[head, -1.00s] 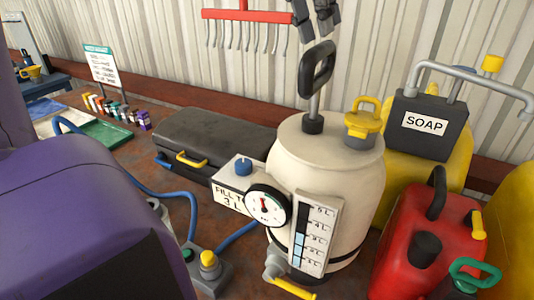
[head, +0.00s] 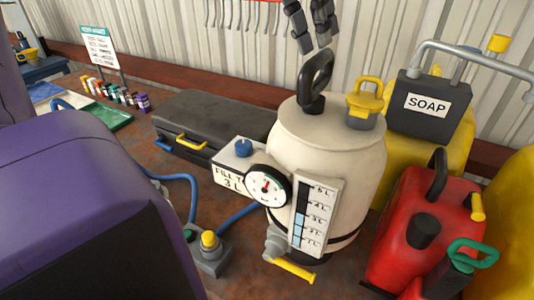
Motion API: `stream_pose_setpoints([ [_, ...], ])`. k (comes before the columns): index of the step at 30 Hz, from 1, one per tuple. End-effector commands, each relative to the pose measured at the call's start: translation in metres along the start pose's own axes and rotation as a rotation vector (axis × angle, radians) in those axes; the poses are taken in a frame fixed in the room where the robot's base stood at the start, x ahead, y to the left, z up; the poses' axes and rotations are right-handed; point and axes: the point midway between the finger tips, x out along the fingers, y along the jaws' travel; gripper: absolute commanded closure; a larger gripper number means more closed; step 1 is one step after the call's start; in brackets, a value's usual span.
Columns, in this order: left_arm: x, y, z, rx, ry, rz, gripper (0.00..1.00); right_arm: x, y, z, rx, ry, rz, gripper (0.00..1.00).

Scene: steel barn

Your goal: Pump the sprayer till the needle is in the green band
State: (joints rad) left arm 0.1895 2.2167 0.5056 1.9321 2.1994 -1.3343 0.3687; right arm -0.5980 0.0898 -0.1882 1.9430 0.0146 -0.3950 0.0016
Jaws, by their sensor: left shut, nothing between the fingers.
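The cream sprayer tank (head: 325,150) stands on the rusty bench. Its black pump handle (head: 316,80) is low, close to the lid, with almost no rod showing. The round gauge (head: 267,187) on its front has a white face with a small dark and red needle. I cannot make out a green band or the exact reading. My left gripper (head: 313,46) is above and just behind the handle, shut and empty, its dark fingers pointing down, apart from the handle as far as I can tell. My right gripper is not in view.
A yellow cap (head: 366,97) sits on the lid beside the handle. The red can (head: 415,220) and SOAP container (head: 429,105) crowd the right. A black case (head: 215,122) lies left. A blue hose (head: 237,220) and yellow-button box (head: 209,250) are in front.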

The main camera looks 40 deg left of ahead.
Motion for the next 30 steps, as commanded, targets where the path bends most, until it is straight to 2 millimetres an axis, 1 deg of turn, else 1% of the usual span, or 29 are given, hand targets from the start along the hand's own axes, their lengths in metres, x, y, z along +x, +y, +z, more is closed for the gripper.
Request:
stream_pose_setpoints([
  [4, 0.001, 0.000, 0.001, -0.001, -0.005, 0.002, 1.00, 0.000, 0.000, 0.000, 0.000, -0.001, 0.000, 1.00],
  [8, -0.004, 0.000, -0.002, -0.002, -0.005, 0.000, 1.00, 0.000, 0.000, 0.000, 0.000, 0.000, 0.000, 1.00],
  [24, -0.050, 0.000, -0.021, -0.002, -0.005, -0.001, 1.00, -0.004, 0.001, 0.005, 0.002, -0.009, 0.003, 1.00],
  [30, -0.061, 0.000, -0.026, -0.001, -0.004, 0.001, 1.00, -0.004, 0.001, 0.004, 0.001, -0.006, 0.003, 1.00],
])
